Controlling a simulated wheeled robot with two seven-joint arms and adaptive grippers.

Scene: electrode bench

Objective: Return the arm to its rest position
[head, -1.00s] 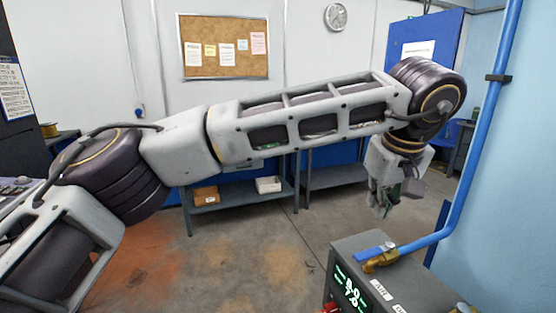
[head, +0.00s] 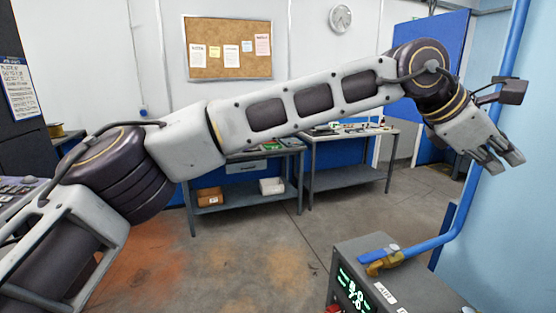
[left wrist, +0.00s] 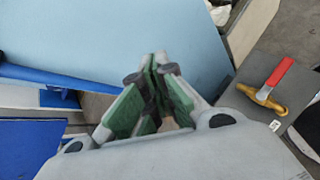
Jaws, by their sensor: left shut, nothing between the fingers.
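My left arm (head: 300,105) stretches across the head view from lower left to upper right, grey with dark joints. My left gripper (head: 505,162) hangs at its end on the right side, fingers tilted down and right, in front of the blue pipe and pale blue wall. In the left wrist view, the green-padded fingers (left wrist: 155,75) come together at their tips with nothing held. My right gripper is not in either view.
A grey cabinet (head: 415,262) with a green display and a blue-handled brass valve (head: 380,260) stands below the gripper. A blue pipe (head: 478,180) rises close to it. A red-handled valve (left wrist: 268,90) shows in the left wrist view. Shelved benches (head: 245,205) stand behind.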

